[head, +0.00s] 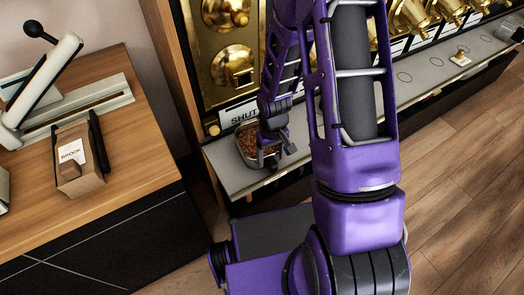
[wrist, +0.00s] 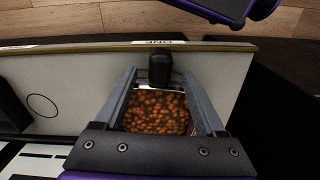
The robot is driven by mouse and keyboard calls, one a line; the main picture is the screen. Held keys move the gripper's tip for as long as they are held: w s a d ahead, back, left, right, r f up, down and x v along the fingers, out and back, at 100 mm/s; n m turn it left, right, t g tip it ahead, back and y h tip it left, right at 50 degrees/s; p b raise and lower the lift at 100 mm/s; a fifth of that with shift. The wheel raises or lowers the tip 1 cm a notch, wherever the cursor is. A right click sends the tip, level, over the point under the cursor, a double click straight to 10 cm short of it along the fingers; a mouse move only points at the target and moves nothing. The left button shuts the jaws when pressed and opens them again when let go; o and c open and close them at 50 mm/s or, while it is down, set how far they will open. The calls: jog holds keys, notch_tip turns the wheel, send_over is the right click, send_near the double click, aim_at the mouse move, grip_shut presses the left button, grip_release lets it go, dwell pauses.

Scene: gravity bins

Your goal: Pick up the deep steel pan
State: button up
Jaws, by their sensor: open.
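The deep steel pan (head: 243,158) stands on the grey ledge under the brass dispensers, filled with small reddish-brown pieces. In the wrist view its near-square body (wrist: 148,88) shows between my fingers, with a stubby black handle (wrist: 160,68) pointing to the ledge's front edge. My gripper (head: 281,156) is at the pan's right side in the head view. In the wrist view my gripper (wrist: 158,76) is open, one finger on each side of the handle and pan. I cannot tell whether the fingers touch the pan. My gripper hides part of the pan's near end.
The grey ledge (head: 430,82) runs right with marked circles and a small item on it. Brass dispensers (head: 233,66) stand close behind the pan. Wooden floor (head: 460,190) is clear at right.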

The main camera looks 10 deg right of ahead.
notch_tip(320, 180, down, 4)
jog(key=shift+w+f+b, duration=0.1)
jog(key=shift+w+b, duration=0.05)
jog(key=shift+b, duration=0.2)
grip_shut()
dwell(1.2)
